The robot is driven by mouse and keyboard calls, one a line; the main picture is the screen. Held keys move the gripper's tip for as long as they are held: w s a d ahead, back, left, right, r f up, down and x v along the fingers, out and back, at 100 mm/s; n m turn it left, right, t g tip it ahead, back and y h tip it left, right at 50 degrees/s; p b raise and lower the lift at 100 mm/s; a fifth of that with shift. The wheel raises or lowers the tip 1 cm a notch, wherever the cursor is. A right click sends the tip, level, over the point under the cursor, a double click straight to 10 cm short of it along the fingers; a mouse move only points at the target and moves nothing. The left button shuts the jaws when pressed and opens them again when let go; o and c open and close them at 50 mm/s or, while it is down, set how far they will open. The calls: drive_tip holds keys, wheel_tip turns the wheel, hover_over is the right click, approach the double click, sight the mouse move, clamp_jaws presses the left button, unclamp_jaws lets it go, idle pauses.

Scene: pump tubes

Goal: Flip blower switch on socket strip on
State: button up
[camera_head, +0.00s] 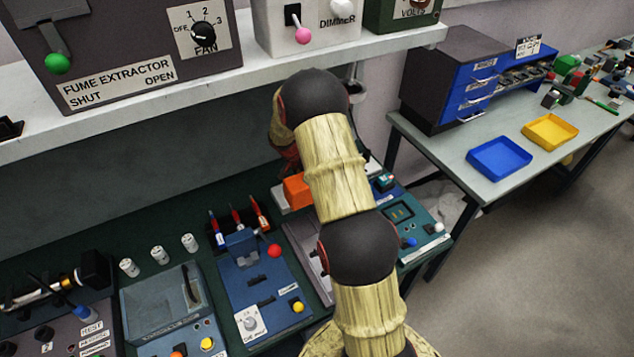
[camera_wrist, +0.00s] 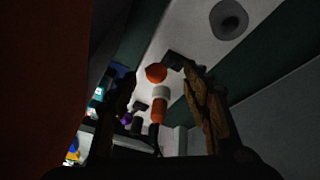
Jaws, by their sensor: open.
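I cannot make out the socket strip or its blower switch with certainty in either view. My gripper (camera_wrist: 158,82) shows in the wrist view as two dark-and-yellowish fingers standing apart. It is open, with nothing seen held. Between and beyond the fingers are a round orange-red knob (camera_wrist: 156,73) and an orange cylinder with a white band (camera_wrist: 159,108); I cannot tell whether the fingers touch them. In the head view my arm covers the middle of the bench and hides my gripper. An orange block (camera_head: 297,191) shows just left of the arm.
The shelf (camera_head: 120,105) above the bench carries a fume extractor box (camera_head: 130,45) and a dimmer box (camera_head: 315,25). A blue panel (camera_head: 262,290) with a red knob lies left of my arm. A side table (camera_head: 470,150) holds a blue tray (camera_head: 499,158) and a yellow tray (camera_head: 550,132).

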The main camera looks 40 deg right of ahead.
drive_tip(key=shift+x, duration=2.3)
clamp_jaws()
